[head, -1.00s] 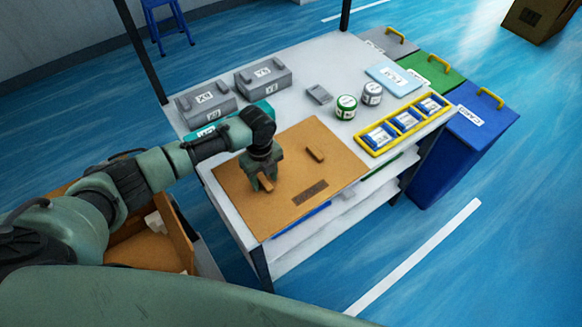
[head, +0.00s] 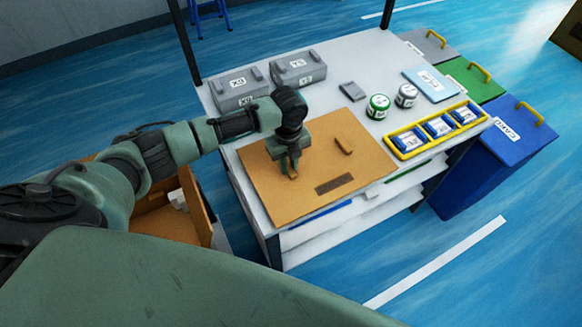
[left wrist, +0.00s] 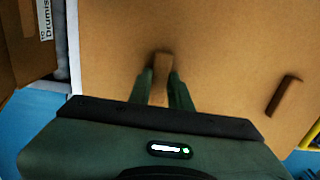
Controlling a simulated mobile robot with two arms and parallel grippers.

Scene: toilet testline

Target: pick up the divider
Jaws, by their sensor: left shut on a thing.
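The divider (head: 262,198) appears to be the flat brown board on the worktable, with a dark label strip and two small raised brown grips. My left gripper (head: 290,168) points down over its left part. In the left wrist view, the left gripper (left wrist: 163,85) is shut on the near grip of the divider (left wrist: 220,45), its fingers on either side. The second grip (head: 344,145) stands free to the right; it also shows in the left wrist view (left wrist: 284,95). The board looks flat; I cannot tell whether it is clear of the tabletop. My right gripper is not in view.
Grey boxes (head: 238,90) stand at the table's back left. Two round tins (head: 378,106) and a yellow tray (head: 437,129) of packs are to the right. Lidded bins (head: 500,152) stand beyond the right edge. An open brown box (head: 165,222) is left of the table.

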